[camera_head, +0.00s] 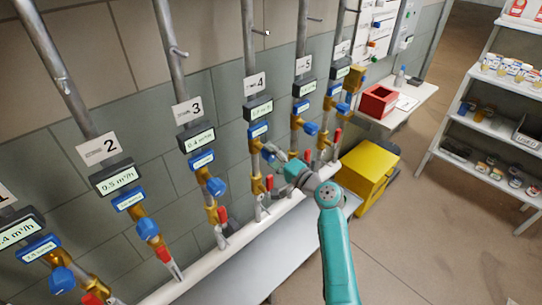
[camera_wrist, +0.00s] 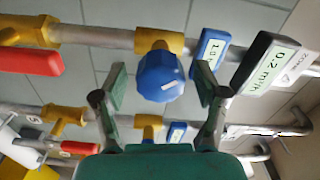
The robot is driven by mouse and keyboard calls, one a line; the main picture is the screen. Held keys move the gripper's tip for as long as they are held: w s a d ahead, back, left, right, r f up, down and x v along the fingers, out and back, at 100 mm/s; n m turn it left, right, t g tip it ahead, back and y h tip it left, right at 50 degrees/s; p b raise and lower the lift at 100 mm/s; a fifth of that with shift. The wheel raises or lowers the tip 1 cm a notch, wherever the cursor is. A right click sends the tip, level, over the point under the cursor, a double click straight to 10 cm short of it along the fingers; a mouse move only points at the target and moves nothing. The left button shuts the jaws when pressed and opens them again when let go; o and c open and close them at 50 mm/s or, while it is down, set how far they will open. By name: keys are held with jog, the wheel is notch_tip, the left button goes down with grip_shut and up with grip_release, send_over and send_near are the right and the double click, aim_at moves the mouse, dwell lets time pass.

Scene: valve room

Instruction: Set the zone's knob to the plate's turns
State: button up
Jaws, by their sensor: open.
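A wall row of pipes carries number plates, flow displays, blue turns displays and blue knobs. In the wrist view, a blue knob (camera_wrist: 160,78) with a pale mark sits on a brass fitting, between the two open fingers of my gripper (camera_wrist: 161,85). The fingers appear clear of it. Beside it are a small blue-framed display (camera_wrist: 211,49), seeming to read 1.0, and a flow display (camera_wrist: 267,64) reading about 0.2 m³/h. In the head view, my gripper (camera_head: 282,162) is at the pipe with plate 4 (camera_head: 255,84), partly hiding its knob. The plates' small print is unreadable.
Red-handled valves (camera_head: 222,215) stick out below the knobs. Neighbouring pipes (camera_head: 184,84) stand close on both sides. A yellow box (camera_head: 370,170) stands right of my arm. A red bin (camera_head: 378,101) sits on a wall shelf, and stocked shelving (camera_head: 495,120) stands far right. Floor between is clear.

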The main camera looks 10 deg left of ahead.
jog(key=v, duration=1.1)
jog(key=shift+d, duration=0.15)
jog(key=shift+s, duration=0.15)
jog(key=s+d+f+m+t+h, duration=0.1)
jog(key=s+d+f+h, duration=0.2)
jog(key=s+f, duration=0.3)
jog(key=s+d+f+m+t+h, duration=0.1)
jog(key=s+d+f+h, duration=0.2)
jog(key=f, duration=0.5)
jog(key=s+d+f+n+h, duration=0.1)
jog(key=s+d+f+h, duration=0.2)
jog(key=s, duration=0.6)
jog(key=s+d+f+h, duration=0.1)
jog(key=s+d+f, duration=0.35)
jog(key=s, duration=0.45)
jog(key=s+d+r+n+h, duration=0.1)
jog(key=s+d+r+n, duration=0.1)
jog(key=s+r, duration=0.3)
jog(key=s+d+r+n+t+h, duration=0.1)
jog(key=s+r, duration=0.4)
jog(key=s, duration=0.8)
jog(key=s+d+r+n+h, duration=0.2)
jog(key=s+r, duration=0.3)
jog(key=s, duration=0.4)
jog(key=shift+d+n+t, duration=0.4)
jog(key=shift+d+n, duration=0.25)
jog(key=shift+n, duration=0.15)
jog(key=shift+s+r, duration=0.1)
jog(key=shift+s, duration=0.05)
